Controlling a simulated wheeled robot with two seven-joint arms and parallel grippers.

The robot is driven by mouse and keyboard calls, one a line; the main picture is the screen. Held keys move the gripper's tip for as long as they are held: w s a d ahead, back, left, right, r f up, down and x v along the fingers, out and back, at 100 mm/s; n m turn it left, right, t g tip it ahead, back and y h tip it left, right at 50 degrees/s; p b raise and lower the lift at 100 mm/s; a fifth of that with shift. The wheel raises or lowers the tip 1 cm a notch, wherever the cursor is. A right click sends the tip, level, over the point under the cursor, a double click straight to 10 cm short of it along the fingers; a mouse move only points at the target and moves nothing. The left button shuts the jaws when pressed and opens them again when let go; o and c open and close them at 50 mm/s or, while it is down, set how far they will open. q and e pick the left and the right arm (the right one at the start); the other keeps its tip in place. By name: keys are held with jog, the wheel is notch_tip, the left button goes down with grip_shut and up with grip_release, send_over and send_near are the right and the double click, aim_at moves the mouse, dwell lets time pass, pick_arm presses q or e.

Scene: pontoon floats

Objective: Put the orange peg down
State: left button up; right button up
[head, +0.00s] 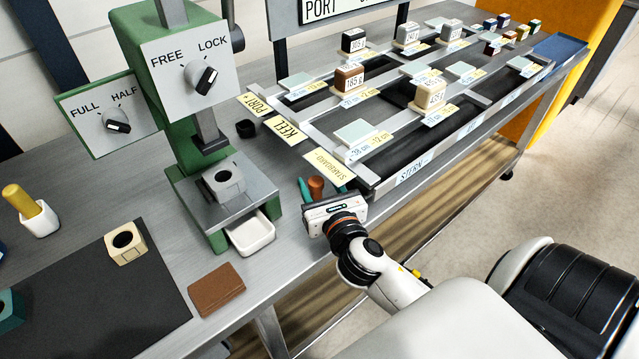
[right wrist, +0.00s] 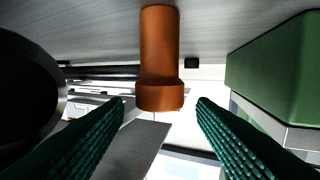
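The orange-brown peg (head: 316,187) stands on the grey bench top, just right of the green press. In the right wrist view the peg (right wrist: 159,58) shows in the middle, its wider end toward the picture's bottom. My right gripper (head: 320,188) is open, with one teal finger on each side of the peg. In the right wrist view the fingers (right wrist: 160,115) show gaps to the peg on both sides. My left gripper is in neither view.
The green press (head: 190,226) with a white drawer (head: 251,233) stands left of my right gripper. Right behind is a rack (head: 374,181) with weights and labels. A brown block (head: 216,289) and a dark mat (head: 75,310) lie at left front.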

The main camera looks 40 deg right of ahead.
jog(key=shift+r, duration=0.15)
jog(key=f+b+v, duration=0.1)
jog(key=v, duration=1.1)
jog(key=shift+r, duration=0.5)
